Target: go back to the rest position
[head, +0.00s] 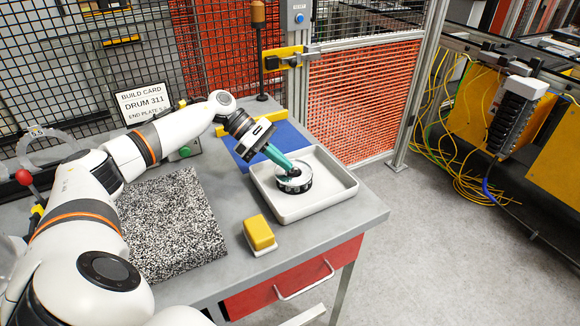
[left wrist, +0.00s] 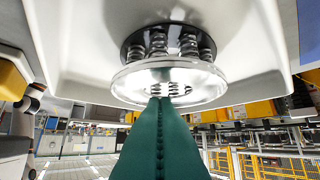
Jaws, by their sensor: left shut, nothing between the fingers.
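My left gripper (head: 288,168) reaches in from the left over the white tray (head: 337,204) on the grey table. Its teal fingers are together, with nothing held between them. A round clutch part (head: 295,184), dark-sided with a pale top, sits in the tray right under the fingertips. In the left wrist view the shut fingers (left wrist: 160,102) point at the clutch part (left wrist: 185,78), which shows a clear rim and several springs. I cannot tell whether the tips touch it. My right gripper is not in view.
A yellow block (head: 259,232) on a white base stands left of the tray's front. A speckled mat (head: 172,225) lies under my left arm. A blue panel (head: 285,138) lies behind the tray. A build card (head: 143,101) and mesh fence (head: 360,100) stand at the back.

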